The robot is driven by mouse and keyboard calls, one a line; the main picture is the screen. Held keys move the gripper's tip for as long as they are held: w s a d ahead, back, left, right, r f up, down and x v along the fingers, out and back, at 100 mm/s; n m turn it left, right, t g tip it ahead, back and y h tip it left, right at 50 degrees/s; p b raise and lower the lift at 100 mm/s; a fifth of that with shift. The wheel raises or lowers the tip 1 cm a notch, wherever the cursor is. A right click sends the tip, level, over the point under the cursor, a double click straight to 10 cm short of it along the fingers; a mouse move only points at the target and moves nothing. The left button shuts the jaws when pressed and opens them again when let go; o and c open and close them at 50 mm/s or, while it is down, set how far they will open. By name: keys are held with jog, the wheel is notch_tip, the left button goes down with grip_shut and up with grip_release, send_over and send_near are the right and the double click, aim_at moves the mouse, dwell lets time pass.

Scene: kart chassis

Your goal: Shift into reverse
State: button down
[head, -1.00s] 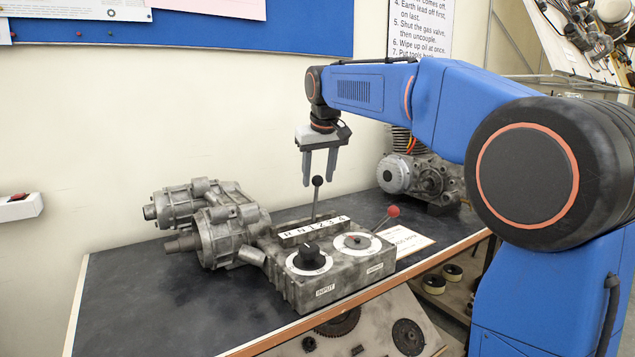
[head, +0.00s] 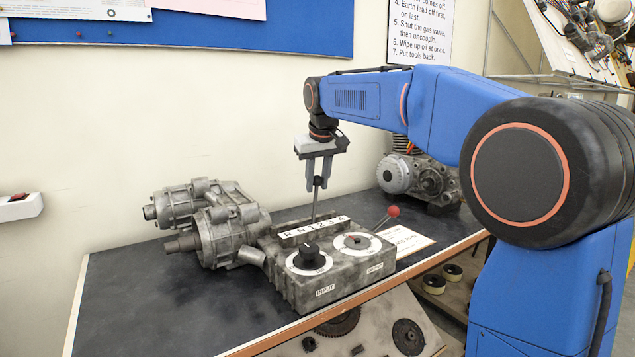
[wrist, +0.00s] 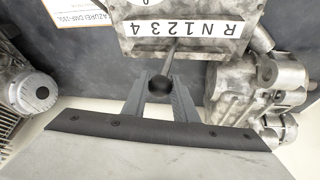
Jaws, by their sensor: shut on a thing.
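The gearbox (head: 285,278) sits on the dark bench top. Its gear lever (head: 314,206) has a black knob and stands behind the plate (head: 312,230) marked R N 1 2 3 4. My gripper (head: 317,186) points down and is shut on the lever just at the knob. In the wrist view the knob (wrist: 159,86) lies between the two grey fingers, and the lever leans up toward the marked plate (wrist: 192,29). In the head view the lever stands nearly upright near the middle of the plate; I cannot tell exactly which mark it is at.
A red-knobbed lever (head: 393,211) and two dials, a black knob (head: 308,252) and a white dial (head: 357,241), are on the gearbox. An engine (head: 418,178) stands at the back right. A card (head: 403,240) lies by the front edge.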

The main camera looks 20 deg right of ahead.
jog(key=shift+s+a+h, duration=0.25)
jog(key=shift+a+h, duration=0.05)
jog(key=shift+a, duration=0.45)
jog(key=s+a+f+n+t+h, duration=0.1)
jog(key=s+a+f+t+h, duration=0.2)
jog(key=a, duration=0.9)
jog(key=shift+s+a+f+n+h, duration=0.35)
jog(key=shift+s+h, duration=0.25)
jog(key=shift+h, duration=1.2)
jog(key=c, duration=1.4)
grip_release()
jog(key=shift+c, duration=0.2)
jog(key=shift+f, duration=0.1)
jog(key=shift+d, duration=0.1)
